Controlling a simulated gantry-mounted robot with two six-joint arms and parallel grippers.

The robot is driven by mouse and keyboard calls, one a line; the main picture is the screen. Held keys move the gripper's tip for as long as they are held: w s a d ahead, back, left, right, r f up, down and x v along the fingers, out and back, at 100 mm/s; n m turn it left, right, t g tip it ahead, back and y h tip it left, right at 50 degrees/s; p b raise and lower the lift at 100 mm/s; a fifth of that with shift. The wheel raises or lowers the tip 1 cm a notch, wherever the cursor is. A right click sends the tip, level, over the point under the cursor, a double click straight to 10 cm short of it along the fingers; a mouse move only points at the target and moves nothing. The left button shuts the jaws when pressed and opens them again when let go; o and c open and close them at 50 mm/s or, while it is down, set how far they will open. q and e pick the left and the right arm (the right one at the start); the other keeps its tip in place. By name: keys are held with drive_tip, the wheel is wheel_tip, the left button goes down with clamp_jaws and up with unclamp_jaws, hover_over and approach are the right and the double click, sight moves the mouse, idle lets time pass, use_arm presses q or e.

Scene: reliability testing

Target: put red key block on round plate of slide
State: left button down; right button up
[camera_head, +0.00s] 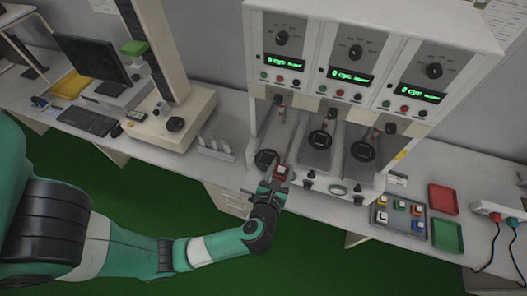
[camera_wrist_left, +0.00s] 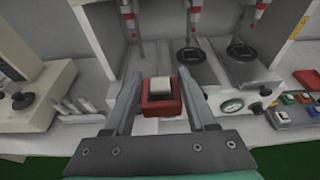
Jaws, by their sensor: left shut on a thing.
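The red key block (camera_wrist_left: 161,106) has a white key top and sits between the fingers of my left gripper (camera_wrist_left: 161,90). In the head view my left gripper (camera_head: 274,184) is shut on the red block (camera_head: 281,170), at the front of the leftmost test station. A dark round plate (camera_head: 266,157) shows on that station's slide, just behind and left of the block. The middle slide has a round plate (camera_head: 319,139), and so does the right slide (camera_head: 364,151). In the wrist view the leftmost plate is hidden or unclear. My right gripper is out of view.
The white test machine (camera_head: 345,44) has presses hanging above the slides. A grey tray (camera_head: 398,218) with several coloured key blocks is at right, beside a red tray (camera_head: 443,199) and a green tray (camera_head: 447,236). A small white rack (camera_head: 215,148) stands left of the machine.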

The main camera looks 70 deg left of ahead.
use_arm(q)
drive_tip(key=a+f, duration=0.5)
drive_tip(key=a, duration=0.5)
drive_tip(key=b, duration=0.3)
hover_over(267, 159)
drive_tip(key=d, duration=0.1)
wheel_tip(267, 159, down, 4)
drive_tip(key=shift+f, duration=0.1)
drive_tip(key=shift+a+f, duration=0.25)
drive_tip(key=shift+f, duration=0.05)
drive_tip(key=shift+a+f+b, duration=0.15)
drive_tip(key=shift+f+b, duration=1.1)
drive_tip(key=shift+f, duration=0.65)
drive_tip(key=shift+c, duration=1.1)
unclamp_jaws()
drive_tip(key=shift+r, duration=0.1)
